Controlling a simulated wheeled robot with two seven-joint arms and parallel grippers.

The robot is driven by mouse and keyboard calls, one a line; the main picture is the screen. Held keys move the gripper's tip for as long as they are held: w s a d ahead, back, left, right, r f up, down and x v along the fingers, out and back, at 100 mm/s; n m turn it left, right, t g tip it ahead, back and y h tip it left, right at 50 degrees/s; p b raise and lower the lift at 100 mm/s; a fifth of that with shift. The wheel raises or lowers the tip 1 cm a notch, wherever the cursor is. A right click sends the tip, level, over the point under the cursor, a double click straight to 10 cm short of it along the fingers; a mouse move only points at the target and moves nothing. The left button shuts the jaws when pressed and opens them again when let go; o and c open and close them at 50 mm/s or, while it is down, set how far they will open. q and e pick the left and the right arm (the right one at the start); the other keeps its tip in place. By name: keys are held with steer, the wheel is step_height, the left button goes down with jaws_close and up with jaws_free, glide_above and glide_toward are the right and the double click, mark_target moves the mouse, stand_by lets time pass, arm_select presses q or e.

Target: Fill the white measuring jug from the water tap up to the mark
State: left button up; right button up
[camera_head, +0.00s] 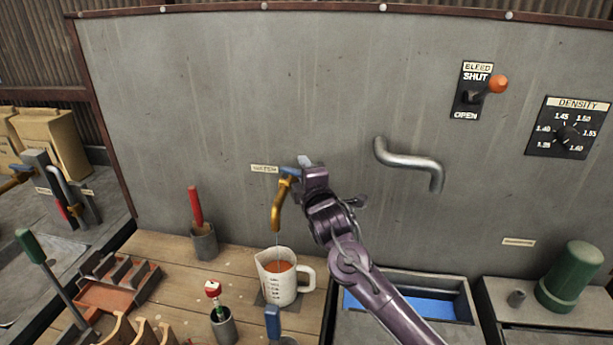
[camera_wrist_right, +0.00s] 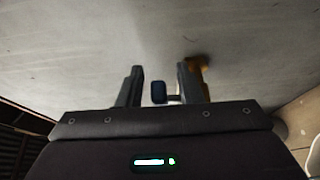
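The white measuring jug (camera_head: 271,287) stands upright on a dark square pad on the wooden bench, with dark graduations on its side. Its inside looks orange-brown; I cannot read the level against a mark. The brass water tap (camera_head: 277,208) hangs from the wall above it, and a thin pale stream shows between spout and jug. My right gripper (camera_head: 297,170) is at the tap's blue handle (camera_head: 289,171). In the right wrist view the fingers stand apart with the blue handle (camera_wrist_right: 158,92) between them, a gap showing on its left. My left gripper is out of view.
A grey cup with a red-handled tool (camera_head: 195,206) stands left of the jug. Another cup (camera_head: 224,327) and a blue-topped item (camera_head: 272,322) stand in front. A bleed lever (camera_head: 497,84) and density dial (camera_head: 568,134) are on the wall, right.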

steer(key=b+v, duration=0.2)
steer(key=v, duration=0.5)
steer(key=shift+s, duration=0.4)
steer(key=shift+d, duration=0.1)
stand_by(6.8)
